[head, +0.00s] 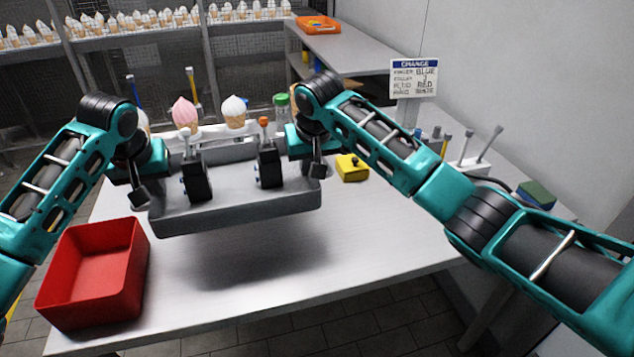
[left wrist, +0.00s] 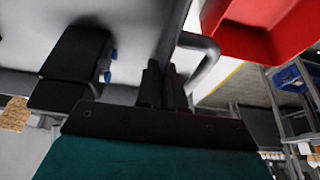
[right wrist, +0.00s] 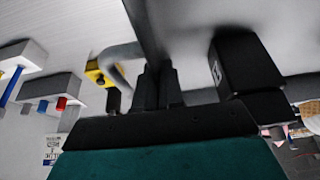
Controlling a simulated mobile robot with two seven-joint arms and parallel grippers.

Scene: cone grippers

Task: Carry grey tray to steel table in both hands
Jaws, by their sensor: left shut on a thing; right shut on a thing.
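The grey tray (head: 240,210) is held above the steel table (head: 330,240), with its shadow on the table below. Two black devices, a left one (head: 195,180) and a right one (head: 269,166), stand in it. My left gripper (head: 140,195) is shut on the tray's left handle, which also shows in the left wrist view (left wrist: 204,62). My right gripper (head: 318,168) is shut on the right handle, seen in the right wrist view (right wrist: 118,55). The tray looks roughly level.
A red bin (head: 100,270) stands at the table's front left. A yellow block (head: 352,168) with a black knob sits right of the tray. Ice cream cones, one pink (head: 185,113) and one white (head: 233,110), stand behind it. A sign (head: 413,78) is at the back right. The front middle is clear.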

